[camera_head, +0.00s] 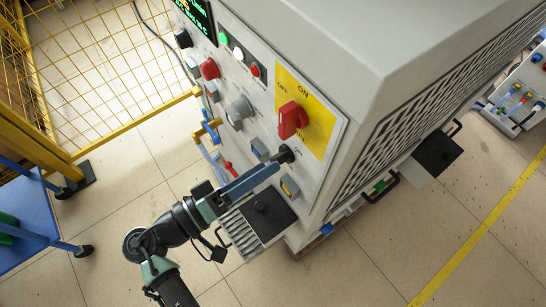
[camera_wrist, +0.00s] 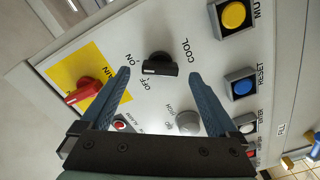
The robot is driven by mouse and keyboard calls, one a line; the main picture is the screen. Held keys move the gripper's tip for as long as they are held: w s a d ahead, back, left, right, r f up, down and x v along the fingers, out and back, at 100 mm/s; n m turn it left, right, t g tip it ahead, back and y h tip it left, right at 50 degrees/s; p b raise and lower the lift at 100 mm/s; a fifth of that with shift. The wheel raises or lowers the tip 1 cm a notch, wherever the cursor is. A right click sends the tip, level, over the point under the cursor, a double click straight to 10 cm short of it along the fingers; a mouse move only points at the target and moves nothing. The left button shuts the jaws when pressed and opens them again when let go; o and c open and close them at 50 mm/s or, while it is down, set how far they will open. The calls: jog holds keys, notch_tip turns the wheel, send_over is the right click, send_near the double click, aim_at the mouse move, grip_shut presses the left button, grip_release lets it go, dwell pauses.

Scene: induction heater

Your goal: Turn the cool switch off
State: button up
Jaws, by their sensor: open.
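The cool switch is a black rotary knob (camera_wrist: 160,65) on the light grey panel, between ON and OFF marks and the word COOL in the wrist view. Its grip bar lies roughly across the picture; I cannot tell for sure which mark it points at. It also shows in the head view (camera_head: 285,154), just beyond my fingertips. My gripper (camera_wrist: 159,74) is open, its blue fingers on either side of the knob with gaps to both. In the head view my gripper (camera_head: 273,169) reaches the panel from the lower left.
The red main switch (camera_head: 292,119) on its yellow plate is close by. A grey knob (camera_wrist: 188,122), a blue reset button (camera_wrist: 242,88) and a yellow button (camera_wrist: 233,15) are also near. A grey slatted tray (camera_head: 240,233) sticks out below my gripper.

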aim_at(281, 157)
jog(key=x, duration=0.3)
jog(key=shift+w+d, duration=0.1)
jog(key=shift+d, duration=0.1)
jog(key=c, duration=1.4)
